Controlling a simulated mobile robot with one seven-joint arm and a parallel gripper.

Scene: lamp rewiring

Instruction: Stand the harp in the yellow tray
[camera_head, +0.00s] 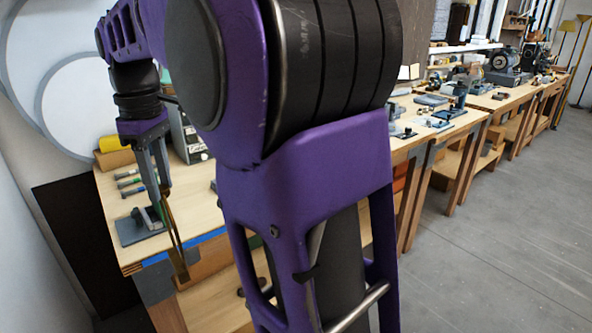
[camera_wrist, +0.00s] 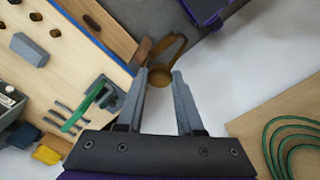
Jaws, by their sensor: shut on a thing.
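The harp is a brass-brown loop (camera_wrist: 181,48) with a round end between my fingertips in the wrist view. My gripper (camera_wrist: 159,76) is shut on that end, its fingers apart by the width of the piece. In the head view my gripper (camera_head: 160,195) points down by the front left of the near bench, and the harp (camera_head: 175,240) hangs below it, past the blue-taped edge. The loop looks clear of the bench top. I cannot make out a yellow tray for certain; a yellow item (camera_head: 108,143) sits at the bench's back left, also in the wrist view (camera_wrist: 46,155).
A dark plate with a fixture (camera_head: 138,228) stands on the bench close beside my gripper. Several small tools (camera_head: 130,183) lie behind it. A grey drawer cabinet (camera_head: 188,135) stands at the back. Green coiled cord (camera_wrist: 290,150) lies at the lower right in the wrist view.

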